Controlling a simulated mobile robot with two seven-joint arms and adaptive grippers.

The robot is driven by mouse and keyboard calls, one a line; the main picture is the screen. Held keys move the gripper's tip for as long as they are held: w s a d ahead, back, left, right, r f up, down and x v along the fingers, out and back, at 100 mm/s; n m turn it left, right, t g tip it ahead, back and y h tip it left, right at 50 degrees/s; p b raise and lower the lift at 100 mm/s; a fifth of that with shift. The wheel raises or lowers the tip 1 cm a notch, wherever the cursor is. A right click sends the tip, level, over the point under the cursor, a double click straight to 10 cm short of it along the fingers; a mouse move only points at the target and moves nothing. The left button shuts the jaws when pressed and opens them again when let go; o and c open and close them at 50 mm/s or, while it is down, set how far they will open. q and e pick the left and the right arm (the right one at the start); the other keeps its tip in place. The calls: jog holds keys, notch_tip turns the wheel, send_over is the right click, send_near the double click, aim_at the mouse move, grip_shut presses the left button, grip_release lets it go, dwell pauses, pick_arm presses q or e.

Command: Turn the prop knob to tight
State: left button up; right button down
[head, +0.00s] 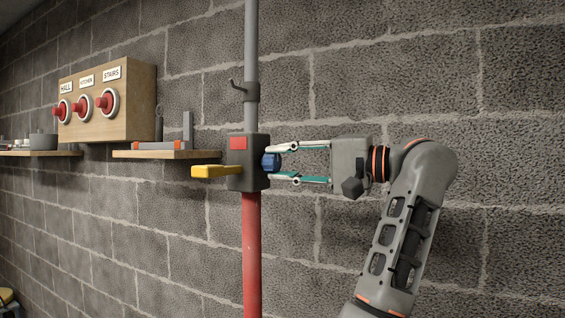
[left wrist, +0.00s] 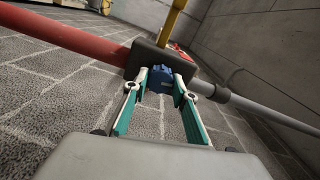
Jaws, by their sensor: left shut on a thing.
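The prop is an upright pole with a red lower tube (head: 252,250) and a grey upper tube (head: 251,45), joined by a dark block (head: 240,178). A blue knob (head: 272,163) sits on the block's right side, and a yellow lever (head: 212,171) sticks out to the left. My left gripper (head: 282,163) comes from the right, its fingers closed around the blue knob. The left wrist view shows the blue knob (left wrist: 160,80) between the two teal fingertips. Whether the knob is at tight cannot be read. My right gripper is in neither view.
A wooden box (head: 108,100) with several red buttons labelled HALL, KITCHEN and STAIRS hangs on the block wall at left. A wooden shelf (head: 170,154) with small items is left of the pole. Another shelf (head: 40,153) is farther left. A hook (head: 238,86) juts from the pole.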

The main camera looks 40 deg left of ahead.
pick_arm(q)
jog(key=shift+r+m, duration=0.1)
jog(key=shift+m, duration=0.5)
jog(key=o, duration=1.1)
